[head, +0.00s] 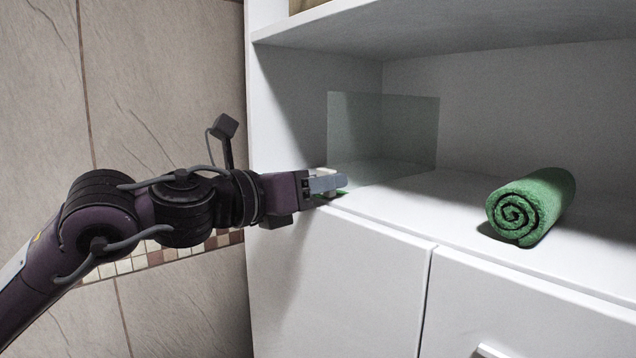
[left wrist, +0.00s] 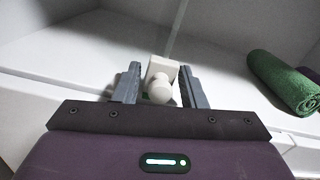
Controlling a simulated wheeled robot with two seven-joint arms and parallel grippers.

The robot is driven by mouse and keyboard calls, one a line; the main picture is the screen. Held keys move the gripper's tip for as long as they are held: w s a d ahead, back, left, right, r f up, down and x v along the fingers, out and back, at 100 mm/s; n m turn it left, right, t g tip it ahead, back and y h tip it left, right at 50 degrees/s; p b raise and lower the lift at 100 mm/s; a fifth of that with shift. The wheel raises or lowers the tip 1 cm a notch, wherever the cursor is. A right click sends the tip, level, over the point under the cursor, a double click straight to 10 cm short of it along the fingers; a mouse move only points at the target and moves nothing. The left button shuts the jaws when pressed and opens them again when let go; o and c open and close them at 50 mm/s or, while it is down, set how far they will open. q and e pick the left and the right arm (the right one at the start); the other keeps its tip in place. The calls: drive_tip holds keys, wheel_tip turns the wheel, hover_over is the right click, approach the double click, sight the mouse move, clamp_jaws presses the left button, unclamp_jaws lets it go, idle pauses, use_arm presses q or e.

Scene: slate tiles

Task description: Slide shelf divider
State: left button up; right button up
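The shelf divider (head: 395,130) is a clear, slightly green pane standing upright on the white shelf, in the left half of the compartment. In the left wrist view its thin edge (left wrist: 179,25) runs up from a white block with a round knob (left wrist: 160,88) at its front. My left gripper (head: 330,184) is at the shelf's front edge, at the front end of the divider. Its fingers (left wrist: 160,82) stand open on either side of the knob, with small gaps visible. The fingers mostly hide the knob in the head view. My right gripper is not in view.
A rolled green towel (head: 545,195) lies on the shelf to the right, with clear shelf between it and the divider. It also shows in the left wrist view (left wrist: 285,82). The cabinet's left wall (head: 290,110) is close to the divider; an upper shelf (head: 450,30) hangs above.

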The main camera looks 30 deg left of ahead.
use_arm(q)
drive_tip(key=shift+s+a+f+b, duration=0.25)
drive_tip(key=shift+s+b, duration=0.1)
drive_tip(key=shift+b, duration=0.2)
drive_tip(key=b+v, duration=0.6)
drive_tip(key=v, duration=0.1)
drive_tip(key=shift+r, duration=0.25)
